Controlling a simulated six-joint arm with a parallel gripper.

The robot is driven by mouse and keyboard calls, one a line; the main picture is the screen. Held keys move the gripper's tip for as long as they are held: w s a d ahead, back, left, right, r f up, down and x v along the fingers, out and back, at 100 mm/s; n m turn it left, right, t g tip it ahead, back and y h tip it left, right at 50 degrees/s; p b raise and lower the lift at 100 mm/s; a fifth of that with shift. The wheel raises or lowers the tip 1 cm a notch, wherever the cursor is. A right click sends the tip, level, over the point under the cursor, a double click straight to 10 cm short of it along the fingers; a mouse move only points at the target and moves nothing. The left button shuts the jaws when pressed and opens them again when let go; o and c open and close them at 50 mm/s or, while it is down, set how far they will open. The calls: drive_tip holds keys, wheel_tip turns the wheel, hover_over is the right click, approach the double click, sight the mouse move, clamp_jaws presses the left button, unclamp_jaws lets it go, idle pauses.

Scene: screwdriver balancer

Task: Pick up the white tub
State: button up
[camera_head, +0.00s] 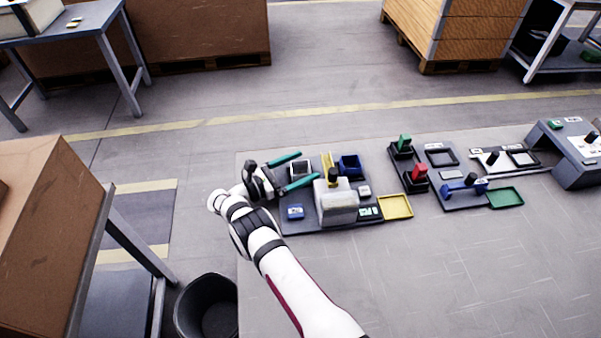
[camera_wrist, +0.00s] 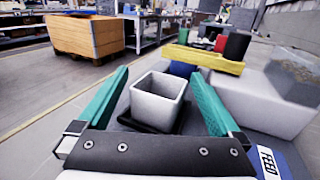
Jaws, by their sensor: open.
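The white tub (camera_wrist: 156,106) is a small square open-topped container that tapers downward. In the wrist view it stands upright on a black base, and its inside looks empty. It also shows in the head view (camera_head: 300,169), partly hidden by my gripper. My gripper (camera_wrist: 158,74) has two teal fingers, open wide and empty. In the wrist view one finger lies on each side of the tub, with gaps between. In the head view my gripper (camera_head: 309,165) reaches in from the left, with the tub seen between the fingers.
A light grey block (camera_head: 336,203) with a black knob stands right of the tub. A yellow bar (camera_wrist: 202,58) and a blue bin (camera_head: 349,164) lie beyond. A blue item (camera_head: 295,212) and a yellow tray (camera_head: 396,206) are nearby. The table front is clear.

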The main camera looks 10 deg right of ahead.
drive_tip(key=c, duration=1.1)
